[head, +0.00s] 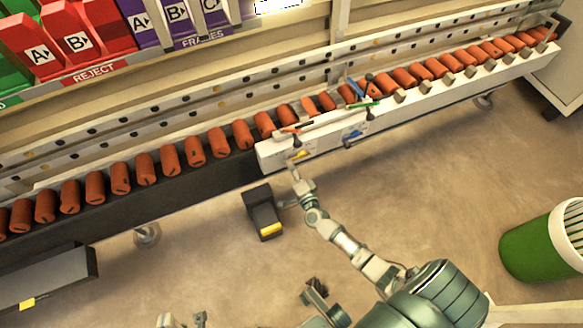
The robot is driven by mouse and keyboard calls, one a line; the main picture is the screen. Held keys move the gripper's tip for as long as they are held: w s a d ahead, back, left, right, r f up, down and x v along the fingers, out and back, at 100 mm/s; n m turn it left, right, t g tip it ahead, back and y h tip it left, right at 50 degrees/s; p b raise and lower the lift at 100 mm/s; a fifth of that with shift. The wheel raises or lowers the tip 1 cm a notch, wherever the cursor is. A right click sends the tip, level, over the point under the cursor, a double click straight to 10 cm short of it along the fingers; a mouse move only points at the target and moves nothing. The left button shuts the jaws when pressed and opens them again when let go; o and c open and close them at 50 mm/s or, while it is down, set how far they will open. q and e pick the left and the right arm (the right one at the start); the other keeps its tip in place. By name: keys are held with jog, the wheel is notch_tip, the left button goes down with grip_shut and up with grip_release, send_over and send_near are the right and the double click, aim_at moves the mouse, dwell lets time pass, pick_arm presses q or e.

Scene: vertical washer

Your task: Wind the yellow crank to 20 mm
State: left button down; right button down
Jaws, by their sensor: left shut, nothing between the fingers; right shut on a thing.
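The yellow crank (301,156) is a small yellow part on the front face of the pale guide block (270,158), at the middle of the conveyor. My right gripper (296,172) is at the end of my arm just below it and is shut on it; the fingers hide part of the crank. No millimetre scale can be read from here. My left gripper (184,320) is cut off at the bottom edge, shut and empty, well away from the crank.
A blue part (353,134) sits further right on the same block, with a green-marked guide (362,104) above. Orange cylinders (195,151) line the conveyor. A green bin (535,245) is at the right.

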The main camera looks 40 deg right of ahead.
jog(key=shift+d+r, duration=0.15)
jog(key=shift+d, duration=0.15)
jog(key=c, duration=0.9)
grip_release()
jog(key=shift+c, duration=0.2)
jog(key=shift+s+a+f, duration=0.1)
jog(key=shift+f, duration=0.1)
jog(key=v, duration=1.1)
jog(key=shift+s, duration=0.35)
jog(key=shift+f, duration=0.1)
